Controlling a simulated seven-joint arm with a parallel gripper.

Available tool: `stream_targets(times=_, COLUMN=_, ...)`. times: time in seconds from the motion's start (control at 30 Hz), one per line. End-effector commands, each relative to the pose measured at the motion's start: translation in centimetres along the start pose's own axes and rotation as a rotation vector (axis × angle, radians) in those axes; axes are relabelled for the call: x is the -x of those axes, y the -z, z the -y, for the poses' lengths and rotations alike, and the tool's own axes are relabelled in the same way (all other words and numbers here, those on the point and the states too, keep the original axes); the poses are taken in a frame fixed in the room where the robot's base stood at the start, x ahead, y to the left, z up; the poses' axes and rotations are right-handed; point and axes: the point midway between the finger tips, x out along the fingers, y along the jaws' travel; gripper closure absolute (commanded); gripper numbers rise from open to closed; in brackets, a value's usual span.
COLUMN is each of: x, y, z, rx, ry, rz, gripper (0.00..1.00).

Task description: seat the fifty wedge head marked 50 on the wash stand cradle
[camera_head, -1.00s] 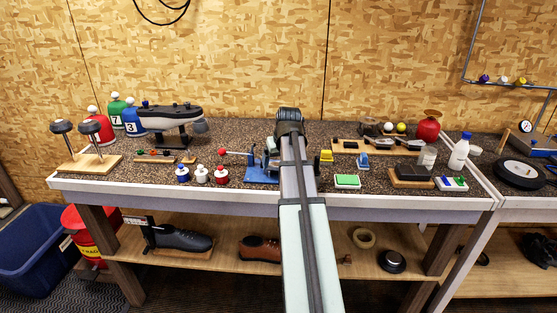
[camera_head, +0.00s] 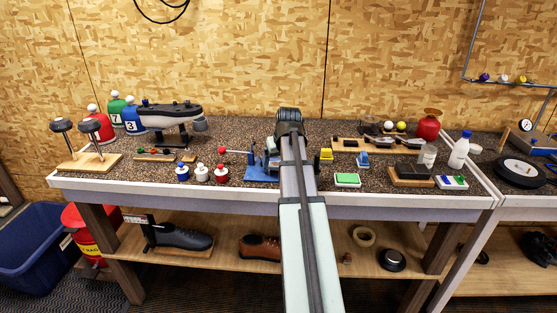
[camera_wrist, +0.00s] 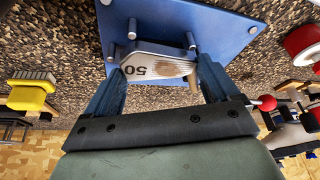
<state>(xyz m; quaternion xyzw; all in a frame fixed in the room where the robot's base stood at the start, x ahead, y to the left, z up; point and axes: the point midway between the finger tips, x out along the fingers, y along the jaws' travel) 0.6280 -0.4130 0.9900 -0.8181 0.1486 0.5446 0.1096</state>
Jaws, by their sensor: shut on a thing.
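The wedge head (camera_wrist: 160,68) is silver with a brown smudge on its face. Its black 50 reads upside down in the wrist view. My gripper (camera_wrist: 161,66) is shut on it, one dark blue finger at each side. The blue plate with short metal pegs (camera_wrist: 215,22), apparently the wash stand cradle, lies beyond the head. The head shows among the pegs; whether it touches them or the plate I cannot tell. In the head view the blue base (camera_head: 262,174) shows left of my arm, which hides the head and most of the gripper.
A red-knobbed lever (camera_head: 222,151) stands beside the blue base. Small white-topped bottles (camera_head: 202,174) stand to its left. A yellow block (camera_head: 326,155) and a green-topped box (camera_head: 347,180) lie right of my arm.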

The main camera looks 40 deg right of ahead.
Motion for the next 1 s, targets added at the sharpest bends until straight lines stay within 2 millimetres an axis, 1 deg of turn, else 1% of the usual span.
stream_targets(times=0.33, x=0.0, y=0.01, z=0.0, rx=0.0, ry=0.0, rz=-0.001, gripper=0.47)
stream_targets(times=0.37, x=0.0, y=0.01, z=0.0, rx=0.0, ry=0.0, rz=-0.001, gripper=0.1)
stream_targets(times=0.47, x=0.0, y=0.01, z=0.0, rx=0.0, ry=0.0, rz=0.0, gripper=0.0)
stream_targets(times=0.77, x=0.02, y=0.0, z=0.0, rx=0.0, ry=0.0, rz=0.001, gripper=0.0)
stream_targets(times=1.0, x=0.77, y=0.36, z=0.01, rx=0.0, ry=0.0, rz=0.0, gripper=0.0)
